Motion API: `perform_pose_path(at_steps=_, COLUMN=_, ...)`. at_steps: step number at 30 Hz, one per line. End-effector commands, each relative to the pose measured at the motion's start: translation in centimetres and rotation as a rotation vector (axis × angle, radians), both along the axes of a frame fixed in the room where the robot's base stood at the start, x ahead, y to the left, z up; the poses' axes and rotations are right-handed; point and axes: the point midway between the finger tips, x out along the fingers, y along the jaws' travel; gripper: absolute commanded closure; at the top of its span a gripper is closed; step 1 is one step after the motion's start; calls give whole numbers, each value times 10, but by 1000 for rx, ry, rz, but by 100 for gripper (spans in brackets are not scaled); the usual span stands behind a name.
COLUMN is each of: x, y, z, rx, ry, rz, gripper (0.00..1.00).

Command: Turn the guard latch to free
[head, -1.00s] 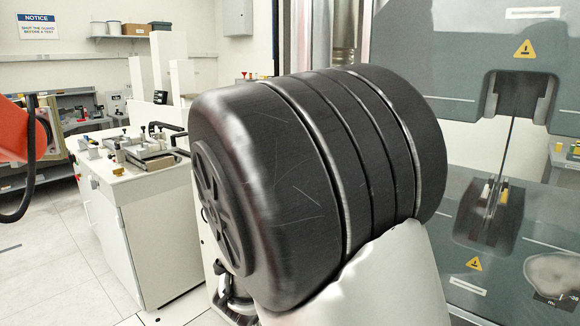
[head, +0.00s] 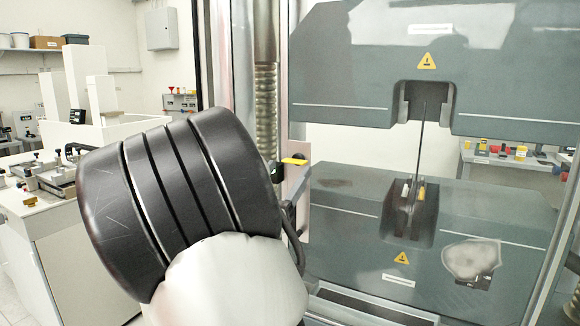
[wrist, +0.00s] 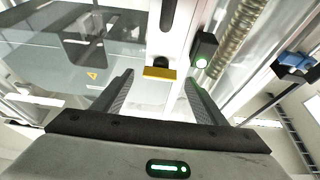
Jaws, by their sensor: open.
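The guard latch (head: 294,161) is a small yellow lever on the frame post beside the guard, at mid-height in the head view. It lies roughly level there. In the wrist view the latch (wrist: 159,73) is a yellow bar under a black pivot, crosswise between the fingertips. My gripper (wrist: 159,77) is open, with one finger on each side of the bar. I see no contact, and the depth gap is hard to tell. In the head view my dark arm link hides the gripper.
A black box with a green light (wrist: 204,50) sits right of the latch in the wrist view. The clear guard fronts the testing machine (head: 350,215), which holds a thin upright specimen (head: 421,140). A white bench (head: 60,240) with fixtures stands at left.

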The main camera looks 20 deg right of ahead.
Motion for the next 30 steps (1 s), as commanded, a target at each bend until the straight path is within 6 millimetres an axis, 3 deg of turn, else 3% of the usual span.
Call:
perform_pose_path(at_steps=6, x=14, y=-18, z=9, rx=0, ry=0, rz=-1, gripper=34)
perform_pose_path(at_steps=17, x=17, y=-21, z=11, rx=1, ry=1, rz=0, gripper=34)
perform_pose_path(at_steps=24, x=17, y=-21, z=11, rx=1, ry=1, rz=0, gripper=75)
perform_pose_path(at_steps=30, x=17, y=-21, z=10, rx=7, ry=-8, rz=0, gripper=76)
